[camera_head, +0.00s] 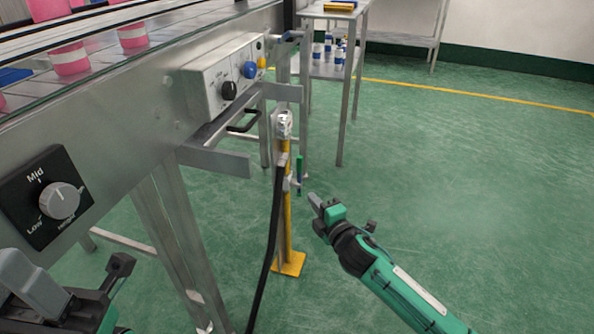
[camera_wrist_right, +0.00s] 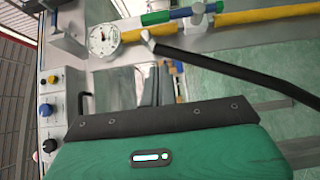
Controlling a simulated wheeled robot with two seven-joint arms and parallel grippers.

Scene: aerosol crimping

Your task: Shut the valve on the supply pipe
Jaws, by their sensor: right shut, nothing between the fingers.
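The yellow supply pipe (camera_head: 286,225) stands upright on a yellow foot beside the conveyor frame. Its valve has a green handle (camera_head: 299,168), which points up, roughly parallel to the pipe. In the right wrist view, turned sideways, the green and blue handle (camera_wrist_right: 165,16) lies along the yellow pipe (camera_wrist_right: 265,14), near a round gauge (camera_wrist_right: 103,40). My right gripper (camera_head: 314,203) is shut and empty, a little right of and below the handle, apparently apart from it. Its fingertips do not show in the wrist view. My left gripper (camera_head: 35,285) is at the lower left, partly cut off.
A black hose (camera_head: 271,240) hangs from the pipe. The conveyor (camera_head: 110,110) carries pink cans, a control box (camera_head: 215,85) and a Low/Mid dial (camera_head: 60,200). A metal table (camera_head: 350,80) stands behind. The green floor at right is clear.

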